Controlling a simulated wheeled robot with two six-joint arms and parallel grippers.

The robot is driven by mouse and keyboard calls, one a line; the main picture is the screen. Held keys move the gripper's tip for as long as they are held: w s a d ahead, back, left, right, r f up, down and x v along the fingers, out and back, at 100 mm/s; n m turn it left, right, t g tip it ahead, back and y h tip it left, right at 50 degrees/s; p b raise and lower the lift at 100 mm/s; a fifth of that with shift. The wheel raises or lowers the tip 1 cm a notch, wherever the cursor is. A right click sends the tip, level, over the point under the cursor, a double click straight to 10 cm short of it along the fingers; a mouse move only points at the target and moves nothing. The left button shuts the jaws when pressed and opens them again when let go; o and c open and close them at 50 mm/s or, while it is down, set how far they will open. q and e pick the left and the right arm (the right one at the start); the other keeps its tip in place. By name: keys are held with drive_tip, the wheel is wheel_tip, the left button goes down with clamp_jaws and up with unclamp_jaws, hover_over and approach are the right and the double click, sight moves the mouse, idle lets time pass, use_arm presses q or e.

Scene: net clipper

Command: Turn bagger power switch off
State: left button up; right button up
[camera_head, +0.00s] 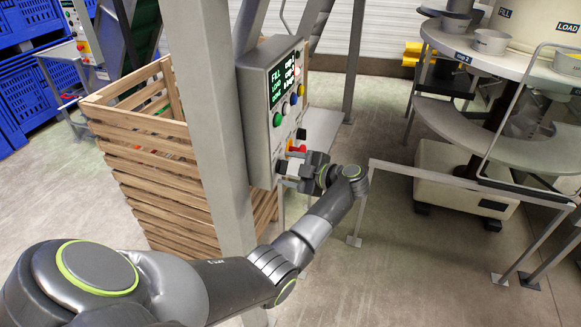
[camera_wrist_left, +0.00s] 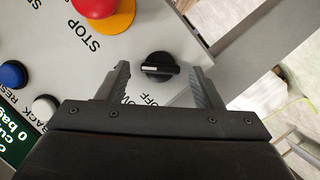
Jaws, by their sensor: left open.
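The bagger control panel (camera_head: 257,120) is a grey box on a post, with a lit screen and coloured buttons. Its power switch (camera_wrist_left: 160,67) is a black rotary knob with a white mark, beside the lettering "OFF" in the left wrist view. My left gripper (camera_wrist_left: 158,80) is open, its two fingers on either side of the knob; I cannot tell whether they touch it. In the head view my left gripper (camera_head: 284,172) is at the panel's lower part and hides the knob. My right gripper is not in view.
A red stop button on a yellow base (camera_wrist_left: 103,10) sits close to the knob, with a blue button (camera_wrist_left: 12,74) and a white button (camera_wrist_left: 44,107) further left. A slatted wooden crate (camera_head: 150,150) stands left of the post. A round metal table (camera_head: 500,70) stands right.

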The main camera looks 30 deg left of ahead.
use_arm(q)
drive_tip(key=c, duration=1)
drive_tip(key=shift+f+n+t+y+b, duration=0.35)
drive_tip(key=shift+n+b, duration=0.25)
drive_tip(key=shift+b, duration=0.45)
drive_tip(key=n+y+b, duration=0.1)
drive_tip(key=n+b, duration=0.3)
drive_tip(key=b, duration=0.3)
drive_tip(key=f+n+y+b, duration=0.1)
drive_tip(key=n+y+b, duration=0.1)
drive_tip(key=n+b, duration=0.2)
drive_tip(key=f+n+y+b, duration=0.1)
drive_tip(key=n+b, duration=0.3)
drive_tip(key=b, duration=0.5)
drive_tip(key=shift+s+t+y+b, duration=0.1)
drive_tip(key=shift+t+y+b, duration=0.15)
drive_tip(key=shift+t+b, duration=0.1)
drive_tip(key=shift+n+y+b, duration=0.3)
drive_tip(key=shift+n+b, duration=0.5)
drive_tip(key=shift+b, duration=0.35)
drive_tip(key=n+b, duration=0.1)
drive_tip(key=n+g+b, duration=0.1)
drive_tip(key=b, duration=0.1)
drive_tip(key=shift+r+y, duration=0.25)
drive_tip(key=shift+y, duration=0.05)
drive_tip(key=shift+n, duration=0.3)
drive_tip(key=o, duration=1)
drive_tip(key=shift+r, duration=0.1)
